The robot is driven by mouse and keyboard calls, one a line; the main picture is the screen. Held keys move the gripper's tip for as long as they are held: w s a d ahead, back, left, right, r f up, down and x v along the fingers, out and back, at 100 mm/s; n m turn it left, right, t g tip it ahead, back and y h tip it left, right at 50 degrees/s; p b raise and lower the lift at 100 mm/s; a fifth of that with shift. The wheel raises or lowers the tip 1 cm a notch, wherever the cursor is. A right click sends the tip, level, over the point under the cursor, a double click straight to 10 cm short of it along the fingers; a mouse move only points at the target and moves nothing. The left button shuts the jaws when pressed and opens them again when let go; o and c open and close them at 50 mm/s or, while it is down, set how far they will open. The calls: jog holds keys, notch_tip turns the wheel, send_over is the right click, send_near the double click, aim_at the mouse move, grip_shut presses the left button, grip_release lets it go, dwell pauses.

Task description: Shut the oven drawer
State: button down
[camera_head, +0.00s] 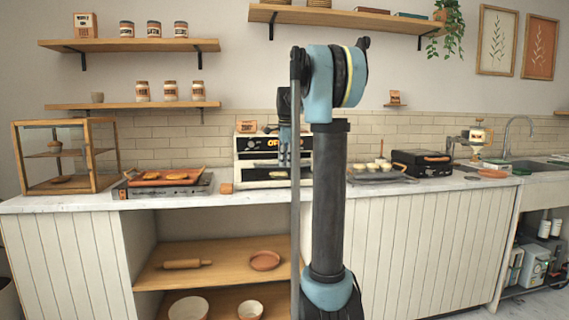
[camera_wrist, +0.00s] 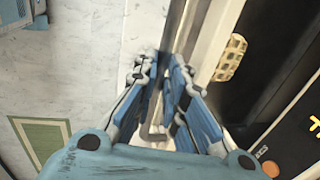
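The white oven (camera_head: 243,146) with a black control panel stands on the counter, partly hidden behind my arm. Its drawer (camera_wrist: 218,35) shows in the wrist view as pulled out, with a pale front edge and a dark inside. A narrow metal bar, seemingly the drawer handle (camera_wrist: 152,135), runs between my fingers. My gripper (camera_wrist: 162,62) points down over the bar at the drawer front. Its two blue fingers are close together, one on each side of the bar. Whether they press on it is unclear. In the head view my gripper (camera_head: 286,160) is before the oven.
A waffle-like piece of food (camera_wrist: 230,57) lies in the drawer. A griddle (camera_head: 165,184) and glass case (camera_head: 107,155) stand left of the oven; cups (camera_head: 372,166) and a black press (camera_head: 422,163) stand right. Bare counter (camera_wrist: 95,50) lies beside my fingers.

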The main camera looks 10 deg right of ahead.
jog(key=shift+w, duration=0.1)
jog(key=w, duration=1.8)
jog(key=shift+w, duration=0.3)
jog(key=c, duration=1.7)
grip_release()
jog(key=shift+w, duration=0.15)
jog(key=shift+o, duration=0.2)
notch_tip(320, 180, up, 12)
jog(key=s, duration=0.2)
jog(key=shift+s+f, duration=0.2)
